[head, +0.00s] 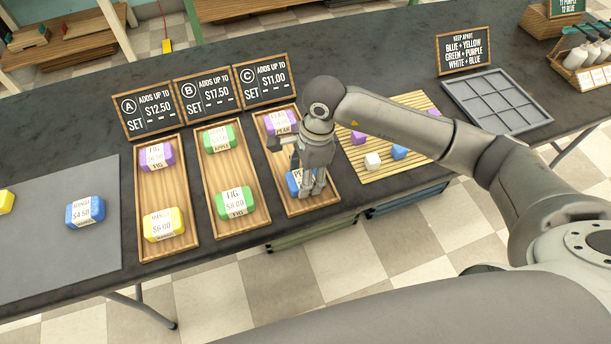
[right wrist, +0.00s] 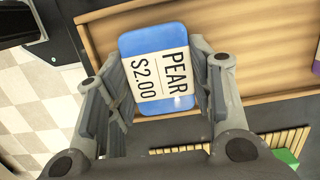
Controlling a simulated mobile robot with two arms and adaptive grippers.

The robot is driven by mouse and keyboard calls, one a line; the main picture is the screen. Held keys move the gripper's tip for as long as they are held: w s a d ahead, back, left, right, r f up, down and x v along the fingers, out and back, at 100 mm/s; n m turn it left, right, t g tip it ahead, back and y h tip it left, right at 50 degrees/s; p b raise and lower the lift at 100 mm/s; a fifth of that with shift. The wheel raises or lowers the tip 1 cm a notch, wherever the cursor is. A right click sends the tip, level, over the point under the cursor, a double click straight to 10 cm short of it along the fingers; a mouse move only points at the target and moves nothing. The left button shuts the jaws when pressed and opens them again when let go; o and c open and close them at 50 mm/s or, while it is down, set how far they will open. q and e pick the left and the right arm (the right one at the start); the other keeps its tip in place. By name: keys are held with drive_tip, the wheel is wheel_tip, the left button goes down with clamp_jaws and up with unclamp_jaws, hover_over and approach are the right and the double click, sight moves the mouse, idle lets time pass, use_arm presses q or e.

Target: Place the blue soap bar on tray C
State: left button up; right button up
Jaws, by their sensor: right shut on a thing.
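My right gripper (head: 312,192) reaches down over the near end of tray C (head: 329,199). It is shut on a blue soap bar (head: 292,184), mostly hidden behind the fingers in the head view. In the right wrist view the blue bar (right wrist: 158,70) sits between both fingers, its label reading PEAR $2.00. The wooden floor of tray C (right wrist: 260,50) shows beside it; I cannot tell whether the bar touches it. A purple bar (head: 280,122) lies at the far end of tray C. Another blue bar (head: 85,212), labelled $4.50, lies on the grey mat. My left gripper is out of view.
Tray A (head: 153,193) holds a purple and a yellow bar; tray B (head: 228,170) holds two green ones. Price signs stand behind the trays. A slatted mat (head: 400,170) with small cubes lies to the right, with a grey compartment tray (head: 545,120) beyond.

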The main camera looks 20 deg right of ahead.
sight(313, 176)
drive_tip(key=shift+f, duration=0.15)
drive_tip(key=o, duration=1.1)
drive_tip(key=shift+c, duration=0.2)
drive_tip(key=shift+r, duration=0.25)
wheel_tip(313, 176, up, 12)
drive_tip(key=d+b, duration=0.1)
drive_tip(key=shift+d, duration=0.4)
drive_tip(key=shift+s+f, duration=0.1)
drive_tip(key=shift+f, duration=0.05)
